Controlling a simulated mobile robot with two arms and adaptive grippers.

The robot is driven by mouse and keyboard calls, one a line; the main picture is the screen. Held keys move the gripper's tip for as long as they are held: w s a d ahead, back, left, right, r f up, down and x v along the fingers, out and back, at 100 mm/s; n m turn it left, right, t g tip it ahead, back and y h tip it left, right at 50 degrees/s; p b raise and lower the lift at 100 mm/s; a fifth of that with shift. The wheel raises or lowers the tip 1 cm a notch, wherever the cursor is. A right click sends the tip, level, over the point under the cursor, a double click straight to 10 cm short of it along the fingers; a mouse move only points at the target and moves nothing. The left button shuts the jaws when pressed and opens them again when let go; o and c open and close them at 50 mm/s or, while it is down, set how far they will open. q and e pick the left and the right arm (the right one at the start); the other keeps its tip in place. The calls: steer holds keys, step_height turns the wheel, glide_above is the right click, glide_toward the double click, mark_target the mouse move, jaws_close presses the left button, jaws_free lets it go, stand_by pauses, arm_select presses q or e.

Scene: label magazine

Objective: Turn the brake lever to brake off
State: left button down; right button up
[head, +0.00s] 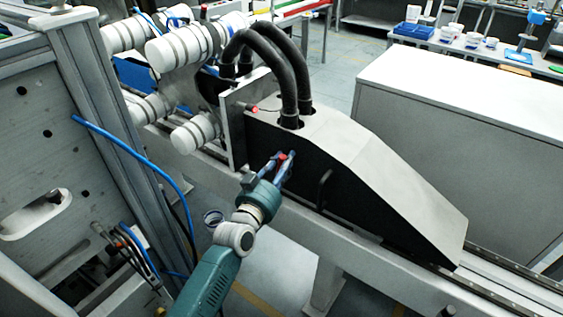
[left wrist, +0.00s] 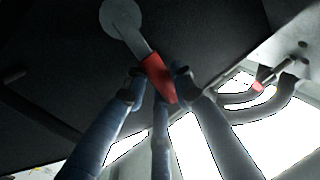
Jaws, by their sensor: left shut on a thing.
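The brake lever shows in the left wrist view as a metal arm with a red grip (left wrist: 160,82), fixed to a round pale disc (left wrist: 120,17) on a dark panel. In the head view its red grip (head: 285,156) shows between the fingers on the black side of the grey sloped housing (head: 370,145). My left gripper (head: 284,161) is shut on the red grip, and its blue fingers (left wrist: 155,76) lie on both sides of it. In the head view the fingers hide most of the lever. My right gripper is not in view.
A second small red-tipped lever (head: 254,109) sticks out of the upright plate left of the housing. A black handle (head: 323,188) is on the housing's side, right of my gripper. Thick black hoses (head: 284,70) enter its top. A grey machine frame (head: 75,120) stands at the left.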

mark_target(307, 172)
arm_select(q)
steer(key=m, duration=0.1)
steer(key=s+d+f+m+b, duration=0.1)
steer(key=shift+d+m, duration=0.2)
steer(key=shift+m, duration=0.2)
steer(key=m+b, duration=0.1)
steer(key=s+d+f+m+h+b, duration=0.1)
steer(key=m, duration=0.1)
steer(key=shift+d+t, duration=0.15)
steer(key=shift+t, duration=0.15)
steer(key=m+b, duration=0.1)
steer(key=d+f+m+b, duration=0.1)
steer(key=m, duration=0.1)
steer(key=shift+s+f+h, duration=0.2)
steer(key=shift+s+h, duration=0.15)
steer(key=shift+h, duration=0.05)
steer(key=shift+s+d+f+m+h+b, duration=0.2)
steer(key=shift+f+m+b, duration=0.2)
steer(key=shift+m+b, duration=0.4)
steer(key=shift+s+d+f+m+h+b, duration=0.15)
steer(key=shift+f+m+b, duration=0.3)
steer(key=shift+m, duration=0.55)
steer(key=c, duration=1.4)
jaws_free()
steer(key=shift+r, duration=0.1)
